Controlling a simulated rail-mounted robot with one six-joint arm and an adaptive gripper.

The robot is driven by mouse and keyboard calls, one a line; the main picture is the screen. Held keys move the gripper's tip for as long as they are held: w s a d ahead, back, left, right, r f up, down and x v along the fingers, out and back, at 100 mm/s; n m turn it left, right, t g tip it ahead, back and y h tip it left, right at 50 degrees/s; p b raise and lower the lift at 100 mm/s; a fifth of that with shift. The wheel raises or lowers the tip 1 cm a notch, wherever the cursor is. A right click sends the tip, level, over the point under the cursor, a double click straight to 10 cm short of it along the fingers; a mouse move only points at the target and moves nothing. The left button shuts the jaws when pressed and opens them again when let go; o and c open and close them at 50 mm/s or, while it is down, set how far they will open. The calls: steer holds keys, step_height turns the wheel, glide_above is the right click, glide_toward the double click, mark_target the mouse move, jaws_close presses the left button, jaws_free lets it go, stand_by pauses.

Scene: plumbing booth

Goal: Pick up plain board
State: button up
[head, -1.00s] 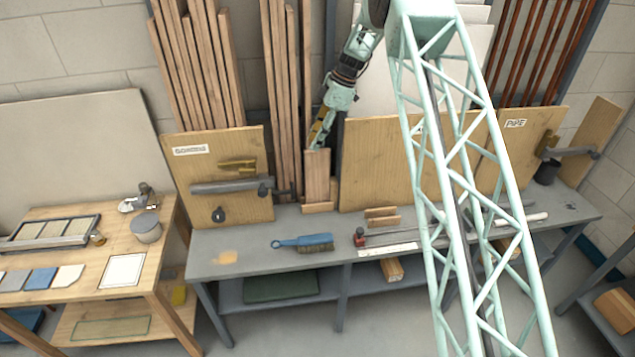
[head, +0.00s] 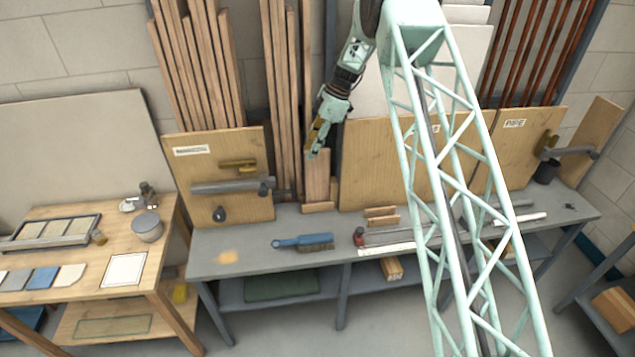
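A small plain wooden board (head: 318,180) stands upright at the back of the grey workbench, against the long timber strips. A low wooden strip lies at its foot. My gripper (head: 314,152), with yellow-orange fingers, points down at the board's top left corner and overlaps it in the picture. I cannot tell whether the fingers touch the board or hang in front of it. The finger gap is too small to make out. A larger plywood panel (head: 375,165) stands to the right, partly hidden by my lattice arm, with part of a label showing.
The grey workbench (head: 215,262) holds a blue brush (head: 302,242), small wood blocks (head: 381,217) and pipes. A labelled panel with fittings (head: 235,205) stands on the left and one marked PIPE (head: 515,150) on the right. Tall timbers (head: 285,90) rise behind the board.

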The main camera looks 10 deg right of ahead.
steer(key=shift+c, duration=0.4)
jaws_close()
